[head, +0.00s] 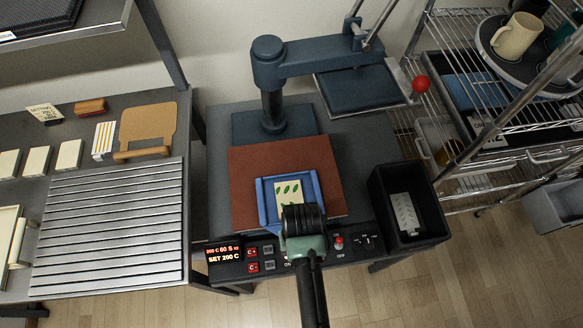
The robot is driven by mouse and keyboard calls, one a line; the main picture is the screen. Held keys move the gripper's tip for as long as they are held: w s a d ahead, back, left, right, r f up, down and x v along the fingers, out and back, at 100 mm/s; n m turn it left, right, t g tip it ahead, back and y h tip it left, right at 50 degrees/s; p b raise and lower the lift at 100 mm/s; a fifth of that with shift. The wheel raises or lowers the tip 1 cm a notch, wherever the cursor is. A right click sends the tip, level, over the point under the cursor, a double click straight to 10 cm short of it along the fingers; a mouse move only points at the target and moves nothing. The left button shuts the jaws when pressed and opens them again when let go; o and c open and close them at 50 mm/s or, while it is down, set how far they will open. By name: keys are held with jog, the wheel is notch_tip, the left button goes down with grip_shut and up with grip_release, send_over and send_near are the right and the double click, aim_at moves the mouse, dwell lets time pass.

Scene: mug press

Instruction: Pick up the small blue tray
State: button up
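The small blue tray (262,203) lies on the red-brown pad of the press, near its front edge. A cream card with green leaf marks (287,190) lies inside it. My gripper (303,212) is at the tray's front edge, seen from behind and above. Its dark body hides the front part of the tray and its fingertips. I cannot tell whether the fingers touch the tray or are open or shut.
The press head (358,88) is swung to the back right, clear of the red-brown pad (247,160). A black bin (428,217) stands right of the pad. A control panel (228,262) runs along the front. A slatted metal rack (115,220) is left, wire shelves (510,130) right.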

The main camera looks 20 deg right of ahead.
jog(key=shift+f, duration=0.25)
grip_shut()
jog(key=shift+w, duration=0.1)
dwell(0.3)
